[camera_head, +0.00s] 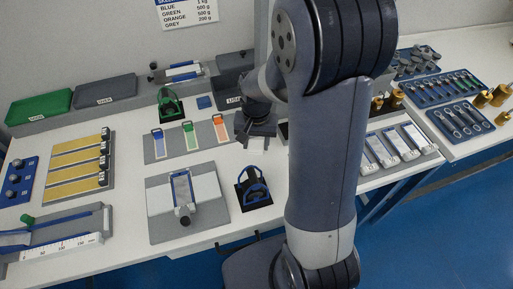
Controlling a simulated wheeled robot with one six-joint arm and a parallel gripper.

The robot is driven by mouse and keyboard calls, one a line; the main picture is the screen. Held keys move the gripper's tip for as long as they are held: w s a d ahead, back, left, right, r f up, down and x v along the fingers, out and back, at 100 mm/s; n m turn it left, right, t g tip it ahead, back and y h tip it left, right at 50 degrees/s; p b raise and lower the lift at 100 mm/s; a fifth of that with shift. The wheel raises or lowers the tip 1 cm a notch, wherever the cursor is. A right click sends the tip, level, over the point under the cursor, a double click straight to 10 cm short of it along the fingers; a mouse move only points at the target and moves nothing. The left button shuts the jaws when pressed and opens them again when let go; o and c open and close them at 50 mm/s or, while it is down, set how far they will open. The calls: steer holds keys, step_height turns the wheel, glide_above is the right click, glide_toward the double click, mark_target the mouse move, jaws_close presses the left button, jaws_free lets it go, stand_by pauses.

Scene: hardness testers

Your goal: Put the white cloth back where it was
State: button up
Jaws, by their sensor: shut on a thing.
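My gripper (256,133) points down over the back middle of the white table, just right of the strip with the orange-tipped tool. Two pale flat pads, a left one (158,198) and a right one (207,188), lie on a grey plate (162,231) at the front, on either side of a tester. I cannot tell whether either is cloth.
A green tray (39,107) and a grey tray (105,89) stand at the back left. Tools with blue, green and orange tips lie on a grey strip (154,157). A black stand with blue loops (253,187) is in front of my gripper. My arm hides the table's middle right.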

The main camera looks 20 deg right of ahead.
mark_target(256, 145)
steer(key=shift+f, duration=1.6)
steer(key=shift+f, duration=0.15)
steer(key=o, duration=1)
steer(key=shift+c, duration=0.2)
step_height(256, 145, up, 12)
steer(key=shift+r+p, duration=0.2)
steer(key=shift+p, duration=0.1)
